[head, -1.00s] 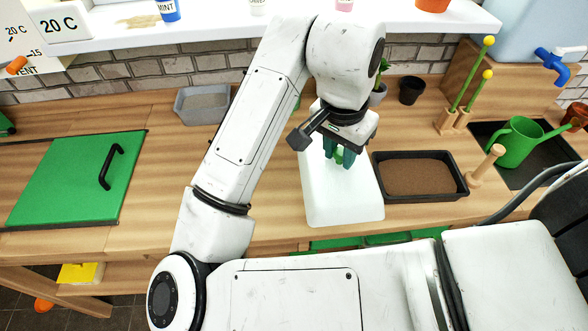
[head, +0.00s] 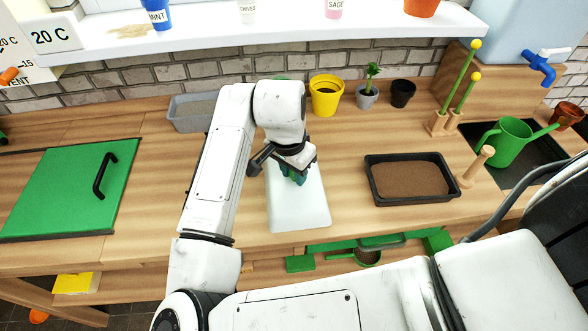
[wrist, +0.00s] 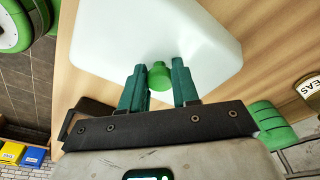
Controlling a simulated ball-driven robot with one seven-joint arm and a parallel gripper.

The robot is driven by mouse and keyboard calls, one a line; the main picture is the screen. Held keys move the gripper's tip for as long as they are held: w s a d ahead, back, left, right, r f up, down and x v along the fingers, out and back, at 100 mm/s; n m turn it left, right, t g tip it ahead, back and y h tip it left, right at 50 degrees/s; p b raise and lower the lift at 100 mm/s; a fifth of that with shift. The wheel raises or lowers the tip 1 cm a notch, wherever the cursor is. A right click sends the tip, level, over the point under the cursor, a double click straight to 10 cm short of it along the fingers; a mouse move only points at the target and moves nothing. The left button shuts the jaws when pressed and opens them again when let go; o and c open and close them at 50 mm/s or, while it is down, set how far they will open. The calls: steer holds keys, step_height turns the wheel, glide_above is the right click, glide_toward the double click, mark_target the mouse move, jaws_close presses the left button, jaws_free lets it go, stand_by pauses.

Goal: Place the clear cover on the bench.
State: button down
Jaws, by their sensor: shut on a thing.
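The clear cover (head: 300,208) is a pale, milky rectangular lid, with a green knob (wrist: 159,76) on top that shows in the wrist view. My gripper (head: 292,175) is over the cover, its green fingers shut on the knob. The gripper also shows in the wrist view (wrist: 160,84), one finger on each side of the knob. The cover is at the middle of the wooden bench (head: 345,205), left of the soil tray. I cannot tell whether its underside touches the bench. The cover's far end is partly hidden by my arm.
A black tray of brown soil (head: 410,178) sits to the right, with a wooden-handled tool (head: 475,167) beside it. A grey tray (head: 190,112), yellow pot (head: 326,97), small plant pot (head: 367,95) and black pot (head: 402,93) stand behind. A green hatch (head: 70,190) is at left.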

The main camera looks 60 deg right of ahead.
mark_target(289, 185)
steer(key=shift+f, duration=0.2)
steer(key=c, duration=0.8)
jaws_free()
steer(key=shift+r, duration=0.1)
steer(key=r, duration=0.4)
steer(key=a+r, duration=0.1)
steer(key=r, duration=0.3)
steer(key=r+b, duration=0.1)
steer(key=r, duration=0.3)
steer(key=shift+w+a+r, duration=0.1)
steer(key=shift+a, duration=0.25)
